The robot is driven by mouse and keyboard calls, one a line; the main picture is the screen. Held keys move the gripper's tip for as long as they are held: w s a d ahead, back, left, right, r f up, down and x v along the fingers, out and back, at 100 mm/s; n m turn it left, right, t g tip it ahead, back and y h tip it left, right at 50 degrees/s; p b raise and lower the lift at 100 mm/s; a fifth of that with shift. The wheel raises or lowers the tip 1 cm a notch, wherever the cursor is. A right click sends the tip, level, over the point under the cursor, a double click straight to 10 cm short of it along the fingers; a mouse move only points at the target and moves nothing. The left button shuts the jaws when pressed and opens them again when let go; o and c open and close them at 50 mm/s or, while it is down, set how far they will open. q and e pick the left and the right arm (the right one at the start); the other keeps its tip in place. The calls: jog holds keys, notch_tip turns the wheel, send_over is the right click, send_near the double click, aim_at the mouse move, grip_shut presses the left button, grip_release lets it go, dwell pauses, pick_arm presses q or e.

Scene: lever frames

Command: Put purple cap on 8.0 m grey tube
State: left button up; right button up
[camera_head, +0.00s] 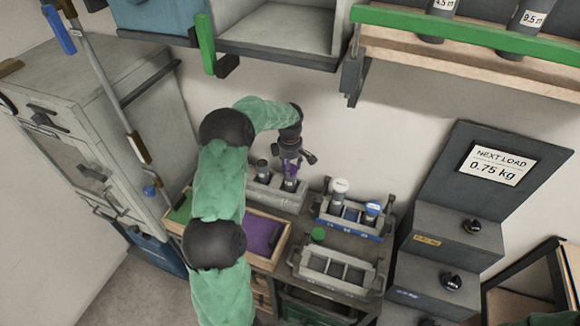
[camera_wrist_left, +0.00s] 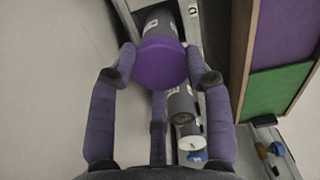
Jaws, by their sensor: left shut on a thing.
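My left gripper (camera_head: 291,160) reaches down over the grey rack (camera_head: 262,195) on the bench. It is shut on the purple cap (camera_wrist_left: 163,64), with fingers on both sides of it in the wrist view. The cap is a small purple patch (camera_head: 293,169) in the head view. A grey tube (camera_head: 289,185) stands in the rack directly below it. In the wrist view a labelled grey tube (camera_wrist_left: 160,22) extends behind the cap, its end covered by the cap; I cannot tell whether they touch. Its length label is unreadable. My right gripper is not in view.
Another grey tube (camera_head: 262,167) stands to the left in the rack. A blue-trimmed rack (camera_head: 345,228) holds white- and blue-capped tubes. A green cap (camera_head: 318,234) lies near an empty grey rack (camera_head: 325,282). A purple-lined tray (camera_head: 262,236) is in front.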

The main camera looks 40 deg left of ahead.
pick_arm(q)
jog(key=o, duration=0.9)
notch_tip(320, 180, up, 12)
dwell(0.7)
